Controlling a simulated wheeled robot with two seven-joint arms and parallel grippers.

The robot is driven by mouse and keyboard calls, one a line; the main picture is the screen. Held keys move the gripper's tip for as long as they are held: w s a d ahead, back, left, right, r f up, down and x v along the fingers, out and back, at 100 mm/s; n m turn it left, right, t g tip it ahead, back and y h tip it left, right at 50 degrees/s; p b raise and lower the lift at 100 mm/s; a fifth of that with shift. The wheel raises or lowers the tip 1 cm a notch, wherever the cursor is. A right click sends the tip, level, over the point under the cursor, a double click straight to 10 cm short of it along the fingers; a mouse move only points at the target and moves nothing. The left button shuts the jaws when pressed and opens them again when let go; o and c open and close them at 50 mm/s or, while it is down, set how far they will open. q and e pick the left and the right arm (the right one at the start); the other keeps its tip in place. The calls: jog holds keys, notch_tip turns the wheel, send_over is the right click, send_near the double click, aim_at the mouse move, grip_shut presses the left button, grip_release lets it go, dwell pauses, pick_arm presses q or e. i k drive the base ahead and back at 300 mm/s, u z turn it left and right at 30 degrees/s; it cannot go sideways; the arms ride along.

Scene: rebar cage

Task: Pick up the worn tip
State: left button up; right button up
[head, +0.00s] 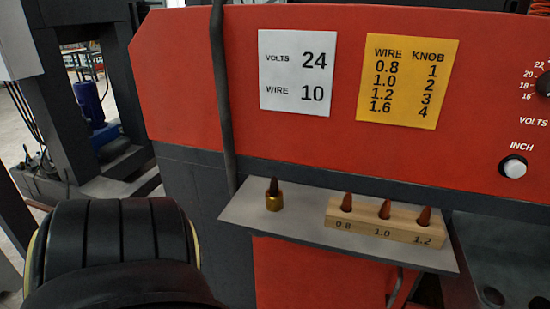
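A dark, blackened tip (273,186) stands upright in a short brass-coloured base (274,203) on the left part of a grey shelf (300,227). It is darker than the other tips, and looks like the worn tip. A wooden block (392,231) to its right holds three reddish-brown tips upright, at the marks 0.8 (347,202), 1.0 (384,209) and 1.2 (424,217). Neither of my grippers shows; a black ringed part of my own arm fills the lower left.
The red machine panel (190,70) rises behind the shelf, with a white card (296,70), a yellow card (407,82), a white button (514,167) and a dial (543,84). The shelf is bare between tip and block.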

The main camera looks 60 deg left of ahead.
aim_at(274, 184)
jog(key=u, duration=1.9)
jog(key=k, duration=1.1)
jog(key=u, duration=0.8)
jog(key=i, duration=0.9)
jog(key=z, duration=0.7)
